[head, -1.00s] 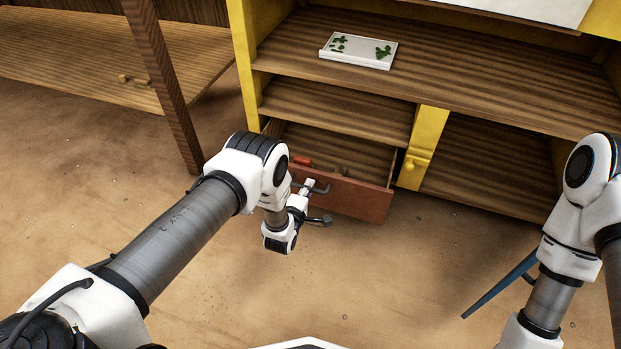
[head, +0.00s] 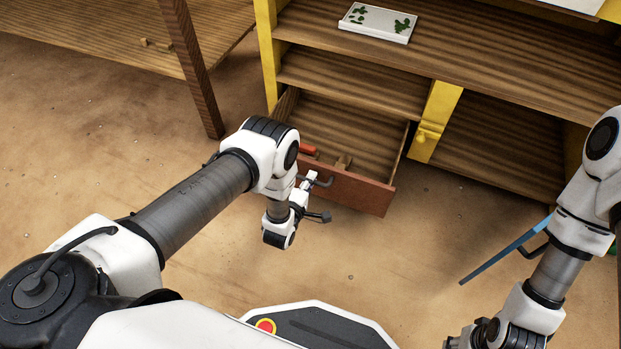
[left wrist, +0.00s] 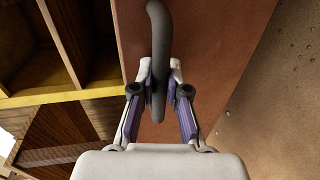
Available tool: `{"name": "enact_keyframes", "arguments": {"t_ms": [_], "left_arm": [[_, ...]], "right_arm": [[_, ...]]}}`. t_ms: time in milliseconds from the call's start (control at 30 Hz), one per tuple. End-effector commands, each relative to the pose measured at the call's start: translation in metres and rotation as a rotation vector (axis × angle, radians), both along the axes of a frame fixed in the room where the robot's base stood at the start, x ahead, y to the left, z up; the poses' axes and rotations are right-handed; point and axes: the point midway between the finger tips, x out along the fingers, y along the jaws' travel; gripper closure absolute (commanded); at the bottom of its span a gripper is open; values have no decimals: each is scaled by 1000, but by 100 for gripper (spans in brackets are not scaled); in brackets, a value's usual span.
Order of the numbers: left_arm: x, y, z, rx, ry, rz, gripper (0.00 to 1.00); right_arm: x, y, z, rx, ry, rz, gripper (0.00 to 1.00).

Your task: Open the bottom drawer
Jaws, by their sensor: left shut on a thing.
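The bottom drawer (head: 372,193) has a reddish-brown front and stands well pulled out of the cabinet, with its wooden inside showing. Its dark bar handle (head: 322,181) also shows in the left wrist view (left wrist: 157,30), running between the fingers. My left gripper (head: 309,191) is at the drawer front, and its two fingers (left wrist: 159,92) are shut on the handle. My forearm and wrist hide the left part of the drawer front in the head view. My right arm is at the right edge, and its fingers do not show.
A white tray with green bits (head: 378,23) sits on the shelf above. A yellow post with a knob (head: 432,125) stands right of the drawer. Open floor (head: 420,235) lies in front.

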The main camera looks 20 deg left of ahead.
Motion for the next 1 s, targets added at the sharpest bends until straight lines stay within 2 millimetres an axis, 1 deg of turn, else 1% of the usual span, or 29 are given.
{"name": "enact_keyframes", "arguments": {"t_ms": [33,100,367,467,567,667,800,900,1000], "left_arm": [[0,0,0,0,1,0,79],[0,0,0,0,1,0,60],[0,0,0,0,1,0,60],[-5,0,0,0,2,0,60],[-19,0,3,0,5,0,60],[-42,1,7,1,7,0,60],[-78,3,15,1,7,0,60],[-99,3,20,0,6,0,60],[-113,4,23,0,4,0,60]], "right_arm": [[0,0,0,0,0,0,60],[0,0,0,0,0,0,60],[0,0,0,0,0,0,60],[0,0,0,0,0,0,60],[0,0,0,0,0,0,60],[0,0,0,0,0,0,60],[0,0,0,0,0,0,60],[0,0,0,0,0,0,60],[0,0,0,0,0,0,60]]}}
